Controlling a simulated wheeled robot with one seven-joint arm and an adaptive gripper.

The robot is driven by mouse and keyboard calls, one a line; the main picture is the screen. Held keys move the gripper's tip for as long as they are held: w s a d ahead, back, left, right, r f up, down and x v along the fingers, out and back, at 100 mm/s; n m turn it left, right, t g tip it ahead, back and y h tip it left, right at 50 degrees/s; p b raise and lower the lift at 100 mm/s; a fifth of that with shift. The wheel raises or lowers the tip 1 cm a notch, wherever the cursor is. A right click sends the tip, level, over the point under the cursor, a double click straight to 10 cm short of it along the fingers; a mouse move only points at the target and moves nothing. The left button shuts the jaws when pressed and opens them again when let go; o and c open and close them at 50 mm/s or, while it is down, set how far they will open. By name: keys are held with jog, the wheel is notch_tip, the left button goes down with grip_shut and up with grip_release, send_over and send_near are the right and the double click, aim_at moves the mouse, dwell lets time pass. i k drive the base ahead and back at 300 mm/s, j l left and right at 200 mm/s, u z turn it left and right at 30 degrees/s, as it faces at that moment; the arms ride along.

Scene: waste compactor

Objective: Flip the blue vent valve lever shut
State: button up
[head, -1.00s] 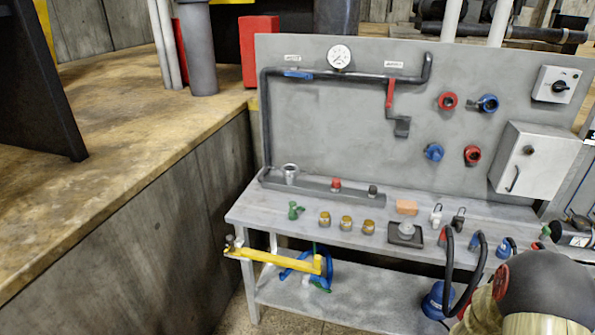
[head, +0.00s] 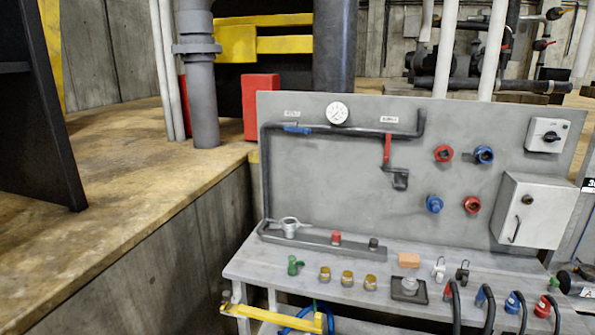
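The blue valve lever (head: 297,129) is on the upper left of the dark pipe (head: 350,130) on the grey back panel. The lever lies roughly level, along the pipe, just below a small white label (head: 291,114) whose text is too small to read. A red lever (head: 387,148) hangs downward at the right part of the same pipe, below another white label (head: 389,119). A round white gauge (head: 337,112) sits between the two levers. My gripper is not in view, and nothing of mine touches the blue lever.
A grey bench (head: 262,268) below the panel holds a green fitting (head: 294,265), several brass fittings and an orange block (head: 409,260). A grey box (head: 533,211) and red and blue fittings are at the panel's right. The space before the blue lever looks clear.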

aim_at(306, 131)
jog(key=i+j+z, duration=0.1)
jog(key=i+j, duration=1.15)
